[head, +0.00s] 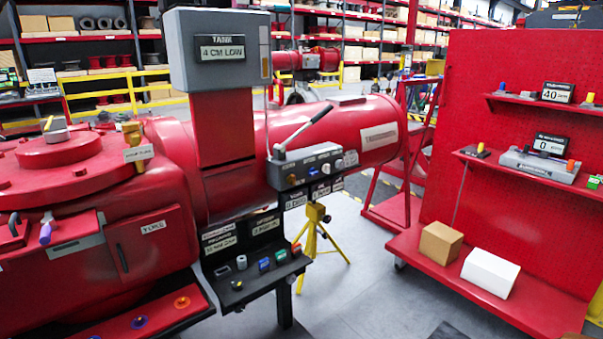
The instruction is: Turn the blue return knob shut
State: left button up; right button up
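A small blue knob (313,171) sits on the front face of a dark grey block (302,166) with a black lever (304,130) on top. I take it as the return knob, but its label is too small to read, and I cannot tell how far it is turned. A dark knob (291,180) and a pale knob (326,168) sit either side of it. The block stands in front of the red cylinder (380,137), right of the grey tank (217,50) marked "4 CM LOW". Neither of my grippers shows in the head view.
A black shelf (255,284) below the block holds several small coloured parts. A yellow tripod (318,235) stands behind it. A red cart (520,150) at right carries a brown box (440,242) and a white box (490,272). The grey floor (375,290) between is mostly clear.

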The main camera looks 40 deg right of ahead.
aim_at(312, 172)
jog(key=z, duration=1.3)
jog(key=i+l, duration=0.4)
jog(key=l+u, duration=0.05)
jog(key=l, duration=0.05)
